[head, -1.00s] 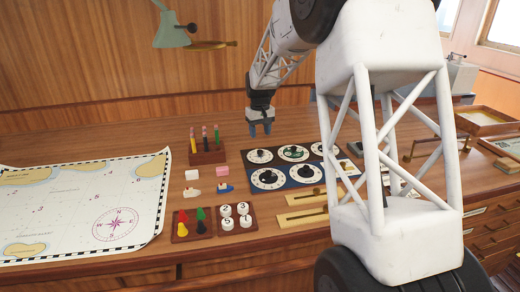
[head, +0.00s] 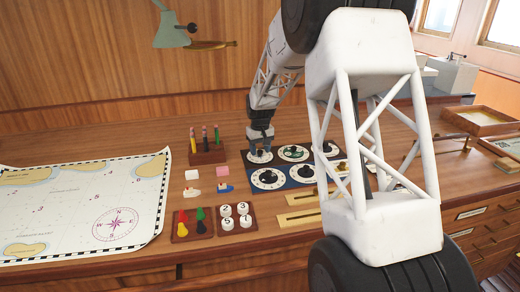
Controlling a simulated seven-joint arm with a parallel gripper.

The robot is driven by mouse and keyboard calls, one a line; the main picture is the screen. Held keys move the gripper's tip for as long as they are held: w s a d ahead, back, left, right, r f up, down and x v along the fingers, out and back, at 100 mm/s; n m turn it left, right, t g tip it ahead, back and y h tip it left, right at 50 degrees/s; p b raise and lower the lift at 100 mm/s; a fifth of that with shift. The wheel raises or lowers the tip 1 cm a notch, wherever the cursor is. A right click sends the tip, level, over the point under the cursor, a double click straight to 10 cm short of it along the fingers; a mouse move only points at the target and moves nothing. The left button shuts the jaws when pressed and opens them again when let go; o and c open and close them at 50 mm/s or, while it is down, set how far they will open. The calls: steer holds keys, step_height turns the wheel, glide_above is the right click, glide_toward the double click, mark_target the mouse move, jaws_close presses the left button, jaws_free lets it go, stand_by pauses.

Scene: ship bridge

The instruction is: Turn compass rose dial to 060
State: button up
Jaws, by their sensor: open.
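A dark panel (head: 247,167) on the desk carries several round white dials with dark knobs in two rows. The dial with a green centre (head: 293,153) is in the back row; it may be the compass rose dial, but its markings are too small to read. My gripper (head: 260,150) points down over the back-left dial (head: 258,158), its open fingers around or just above that dial's knob. I cannot tell whether they touch it. The front dials (head: 268,179) and (head: 305,174) are clear of my gripper. My arm hides the panel's right end.
A chart (head: 80,208) with a printed compass rose covers the left. Brass slides (head: 300,196) lie in front.

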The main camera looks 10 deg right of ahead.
steer(key=shift+c, duration=0.5)
steer(key=c, duration=0.8)
steer(key=shift+c, duration=0.2)
steer(key=shift+m, duration=0.3)
steer(key=shift+m, duration=2.6)
steer(key=o, duration=0.9)
steer(key=shift+o, duration=0.2)
